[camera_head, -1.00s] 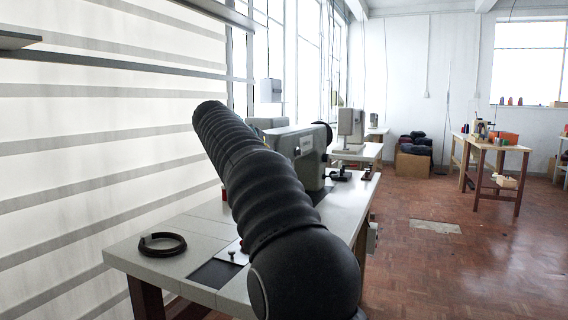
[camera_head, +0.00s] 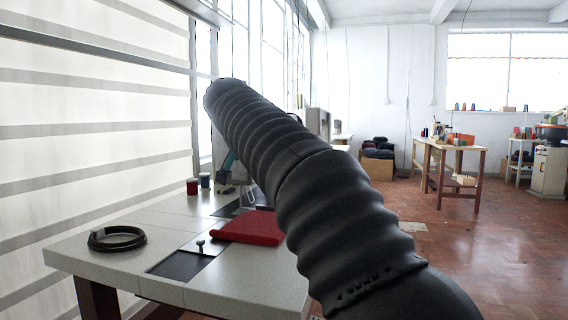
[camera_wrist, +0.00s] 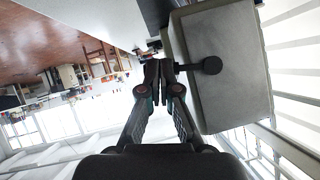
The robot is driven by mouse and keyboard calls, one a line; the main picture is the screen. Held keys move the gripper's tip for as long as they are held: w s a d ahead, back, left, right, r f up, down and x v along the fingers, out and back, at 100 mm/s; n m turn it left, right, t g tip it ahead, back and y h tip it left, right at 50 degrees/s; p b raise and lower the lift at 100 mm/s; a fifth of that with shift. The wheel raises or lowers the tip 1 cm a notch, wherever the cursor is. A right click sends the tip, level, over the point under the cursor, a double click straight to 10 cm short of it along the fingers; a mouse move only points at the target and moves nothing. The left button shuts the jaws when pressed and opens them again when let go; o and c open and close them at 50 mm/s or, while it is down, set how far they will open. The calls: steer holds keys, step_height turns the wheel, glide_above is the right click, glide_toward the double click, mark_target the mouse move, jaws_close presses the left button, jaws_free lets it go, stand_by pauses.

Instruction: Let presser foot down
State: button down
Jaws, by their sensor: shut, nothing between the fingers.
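In the wrist view my gripper (camera_wrist: 158,70) is shut and empty. Its fingertips are beside the grey sewing machine body (camera_wrist: 228,95). A dark lever with a round end (camera_wrist: 209,65) sticks out from the machine, just right of the fingertips. I cannot tell whether the fingers touch it. The presser foot cannot be made out in either view. In the head view my arm covers most of the machine.
The pale work table (camera_head: 245,275) holds a red cloth (camera_head: 250,228), a black ring (camera_head: 117,238), a red spool (camera_head: 192,186) and a dark spool (camera_head: 204,180). A wooden table (camera_head: 428,150) stands far off.

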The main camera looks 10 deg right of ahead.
steer(key=shift+f, duration=0.2)
steer(key=shift+r+p, duration=0.8)
steer(key=p+v, duration=0.1)
steer(key=v, duration=1.3)
steer(key=shift+d+p, duration=0.25)
steer(key=shift+p, duration=0.05)
steer(key=shift+f, duration=0.15)
